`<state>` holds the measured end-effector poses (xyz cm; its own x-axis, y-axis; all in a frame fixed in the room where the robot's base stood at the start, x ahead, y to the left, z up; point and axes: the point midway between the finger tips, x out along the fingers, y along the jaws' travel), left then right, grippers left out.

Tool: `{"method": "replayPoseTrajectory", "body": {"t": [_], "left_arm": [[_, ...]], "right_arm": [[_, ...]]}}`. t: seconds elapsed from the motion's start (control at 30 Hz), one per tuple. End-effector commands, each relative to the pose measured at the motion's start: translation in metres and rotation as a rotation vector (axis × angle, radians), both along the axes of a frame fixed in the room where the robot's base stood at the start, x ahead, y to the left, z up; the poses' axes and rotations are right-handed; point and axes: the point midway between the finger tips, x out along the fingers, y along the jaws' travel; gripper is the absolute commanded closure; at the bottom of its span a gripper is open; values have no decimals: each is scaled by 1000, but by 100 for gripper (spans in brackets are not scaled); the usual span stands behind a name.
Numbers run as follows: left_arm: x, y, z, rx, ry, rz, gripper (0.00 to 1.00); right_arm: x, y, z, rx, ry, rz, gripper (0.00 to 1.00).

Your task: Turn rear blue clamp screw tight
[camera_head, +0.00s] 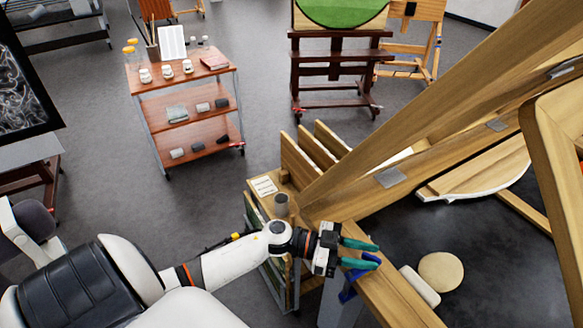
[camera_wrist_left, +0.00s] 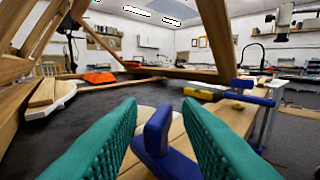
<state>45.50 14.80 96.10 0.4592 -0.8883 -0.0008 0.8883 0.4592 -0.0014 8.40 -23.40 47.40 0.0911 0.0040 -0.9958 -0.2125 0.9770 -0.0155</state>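A blue clamp screw handle (camera_wrist_left: 157,132) shows in the left wrist view, an upright tab on a wider blue part. It sits in line with the gap between the fingers of my left gripper (camera_wrist_left: 158,118), with gaps visible on both sides. The gripper is open, its teal ribbed fingers apart. In the head view my left gripper (camera_head: 368,253) is over the wooden beam, and a blue clamp part (camera_head: 349,288) shows just below the fingers. The lower clamp is partly hidden by the fingers. My right gripper is not in view.
A second blue clamp (camera_wrist_left: 250,98) stands farther along on the right, with a yellow and black tool (camera_wrist_left: 199,94) near it. Large wooden beams (camera_head: 420,165) slant across the right side. A wooden trolley (camera_head: 185,95) stands back left, with open floor around it.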

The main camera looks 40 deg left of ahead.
Motion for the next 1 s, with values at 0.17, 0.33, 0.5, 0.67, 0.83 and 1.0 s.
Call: {"method": "replayPoseTrajectory", "body": {"t": [0.17, 0.33, 0.5, 0.67, 0.83, 1.0], "left_arm": [[-5, -4, -2, -9, 1, 240, 68], [-7, -5, -2, -9, 1, 427, 68], [-7, -7, -2, -8, 1, 580, 68], [-12, -6, -2, -3, 1, 682, 68], [-45, 9, -4, 2, 3, 672, 68], [-76, 23, -5, 3, 3, 670, 68]], "right_arm": [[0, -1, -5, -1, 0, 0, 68], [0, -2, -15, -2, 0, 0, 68], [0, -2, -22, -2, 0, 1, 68], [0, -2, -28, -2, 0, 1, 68], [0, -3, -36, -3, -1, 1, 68], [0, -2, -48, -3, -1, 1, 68]]}}
